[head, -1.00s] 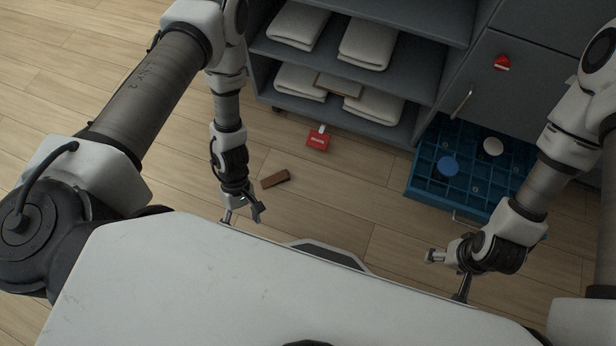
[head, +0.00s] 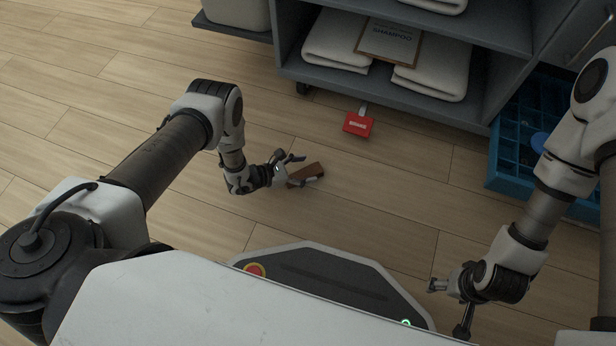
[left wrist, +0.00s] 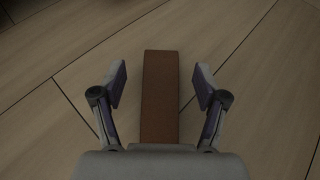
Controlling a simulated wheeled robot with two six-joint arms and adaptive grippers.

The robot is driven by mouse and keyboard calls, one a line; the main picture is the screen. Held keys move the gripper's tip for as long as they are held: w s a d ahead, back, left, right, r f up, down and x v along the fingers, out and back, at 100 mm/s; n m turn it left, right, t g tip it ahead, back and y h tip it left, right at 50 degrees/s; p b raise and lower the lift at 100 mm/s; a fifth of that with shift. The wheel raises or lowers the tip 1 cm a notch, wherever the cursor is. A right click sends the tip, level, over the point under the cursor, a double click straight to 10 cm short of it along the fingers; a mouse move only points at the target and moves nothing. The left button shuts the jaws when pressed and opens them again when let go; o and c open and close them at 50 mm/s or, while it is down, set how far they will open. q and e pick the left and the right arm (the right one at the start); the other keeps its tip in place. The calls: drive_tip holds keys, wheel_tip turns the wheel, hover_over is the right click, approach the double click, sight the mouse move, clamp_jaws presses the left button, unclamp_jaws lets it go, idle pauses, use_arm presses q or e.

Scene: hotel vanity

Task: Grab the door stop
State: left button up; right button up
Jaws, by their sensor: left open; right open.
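The door stop is a brown wedge-like block (head: 307,174) lying on the wooden floor, left of the red tag. In the left wrist view the brown block (left wrist: 160,98) lies lengthwise between my open fingers, with a gap on each side. My left gripper (head: 302,170) is open around the block, low near the floor; it also shows in the left wrist view (left wrist: 160,85). The near end of the block is hidden by the gripper's body. My right gripper (head: 450,302) is open and empty at the lower right, far from the block.
A red brake tag (head: 358,124) lies on the floor before a grey shelf unit (head: 400,98) with folded white towels (head: 432,72) and a sign (head: 388,42). A blue gridded drawer (head: 508,150) sticks out at the right. The floor left of the block is clear.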

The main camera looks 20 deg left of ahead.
sight(316, 168)
use_arm(q)
drive_tip(key=b+x, duration=0.2)
drive_tip(key=x, duration=0.1)
drive_tip(key=shift+d+f, duration=0.15)
drive_tip(key=shift+f, duration=0.3)
drive_tip(key=shift+w+d, duration=0.25)
drive_tip(key=shift+r, duration=0.2)
drive_tip(key=c, duration=1.3)
use_arm(e)
wheel_tip(316, 168, down, 3)
drive_tip(key=shift+w+r, duration=0.1)
use_arm(q)
drive_tip(key=shift+o, duration=0.2)
